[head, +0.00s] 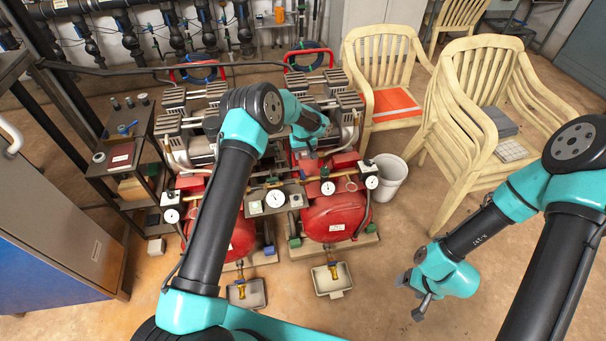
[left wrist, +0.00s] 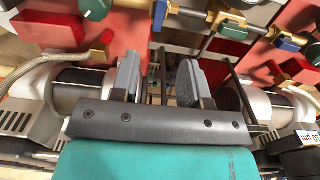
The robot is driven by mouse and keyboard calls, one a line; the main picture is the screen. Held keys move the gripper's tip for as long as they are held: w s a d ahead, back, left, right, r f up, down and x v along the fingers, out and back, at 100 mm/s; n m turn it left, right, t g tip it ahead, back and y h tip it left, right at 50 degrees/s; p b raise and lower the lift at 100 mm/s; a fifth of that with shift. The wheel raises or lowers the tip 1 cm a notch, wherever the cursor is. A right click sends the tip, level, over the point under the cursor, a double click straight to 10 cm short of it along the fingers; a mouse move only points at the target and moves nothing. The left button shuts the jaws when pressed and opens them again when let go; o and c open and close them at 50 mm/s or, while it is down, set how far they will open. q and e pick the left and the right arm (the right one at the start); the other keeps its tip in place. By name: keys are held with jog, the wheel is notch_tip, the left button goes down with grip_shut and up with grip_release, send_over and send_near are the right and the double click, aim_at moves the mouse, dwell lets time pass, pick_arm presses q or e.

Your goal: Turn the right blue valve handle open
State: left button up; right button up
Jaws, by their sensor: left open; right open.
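In the head view, two red tanks with pumps stand side by side, and the right red tank (head: 335,213) is below my left gripper (head: 308,158). Small blue parts show low between the tanks, including a blue fitting (head: 268,250). I cannot tell which blue part is the right valve handle. In the left wrist view, my left gripper (left wrist: 157,82) is open and empty, pointing down over the pump area. A blue fitting on the brass pipe (left wrist: 215,16) shows beyond its fingers. My right gripper (head: 415,296) is open and empty above the floor at the right.
Several gauges, one being a white gauge (head: 276,198), front the tanks. Two shallow trays, including the right tray (head: 332,283), lie on the floor. A shelf (head: 125,150) stands left. Floor is clear around my right gripper.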

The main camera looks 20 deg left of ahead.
aim_at(303, 175)
pick_arm(q)
notch_tip(303, 175, down, 13)
jog(key=shift+r, duration=0.2)
dwell(0.4)
grip_shut()
